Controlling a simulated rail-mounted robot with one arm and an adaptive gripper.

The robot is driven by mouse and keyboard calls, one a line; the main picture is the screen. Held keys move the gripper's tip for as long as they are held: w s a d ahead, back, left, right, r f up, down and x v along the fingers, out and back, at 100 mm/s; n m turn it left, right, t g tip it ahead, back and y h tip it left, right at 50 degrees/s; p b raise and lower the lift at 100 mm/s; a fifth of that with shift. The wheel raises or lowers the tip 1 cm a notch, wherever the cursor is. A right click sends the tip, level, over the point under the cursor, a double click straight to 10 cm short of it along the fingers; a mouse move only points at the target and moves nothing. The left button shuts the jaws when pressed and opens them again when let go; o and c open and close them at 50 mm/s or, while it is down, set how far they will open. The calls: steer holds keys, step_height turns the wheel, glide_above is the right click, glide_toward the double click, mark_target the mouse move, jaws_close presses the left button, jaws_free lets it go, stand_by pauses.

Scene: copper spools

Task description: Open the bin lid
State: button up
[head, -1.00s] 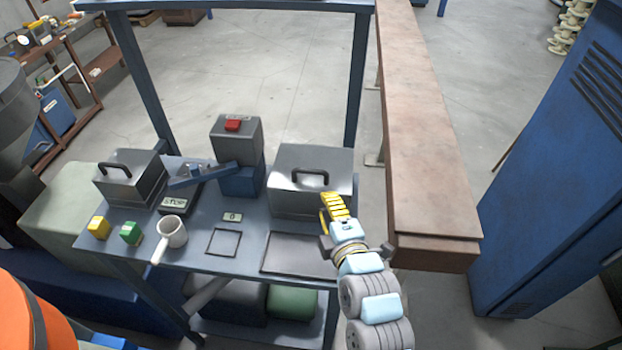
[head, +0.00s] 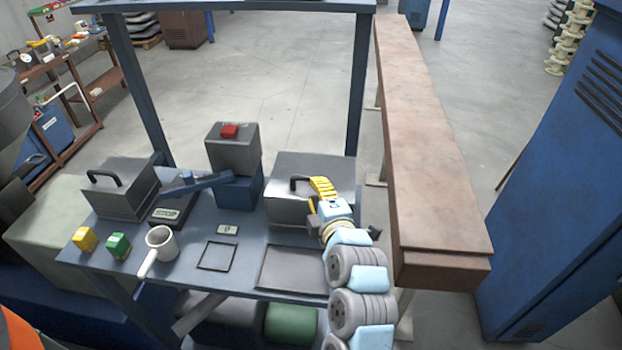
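A grey metal bin (head: 280,210) with a lid (head: 325,165) stands at the back right of the blue table. Its black handle (head: 298,182) is partly hidden behind my gripper. The lid looks closed. My gripper (head: 321,187) has yellow fingers and is over the bin's front, at the right end of the handle. I cannot tell whether the fingers touch the handle or are open or shut. A second grey bin (head: 118,203) with a black handle (head: 103,177) stands at the back left, its lid also closed.
A grey box with a red button (head: 229,131) stands between the bins. A white mug (head: 161,244), yellow block (head: 85,239) and green block (head: 118,246) are at the front left. A brown beam (head: 430,150) runs along the right. A table post (head: 358,90) rises behind.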

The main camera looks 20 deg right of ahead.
steer(key=w, duration=0.3)
steer(key=shift+w+d+f+p, duration=0.15)
steer(key=shift+w+d+p, duration=0.1)
steer(key=shift+w+p, duration=0.15)
steer(key=shift+w+f, duration=0.25)
steer(key=shift+w, duration=0.45)
jaws_close()
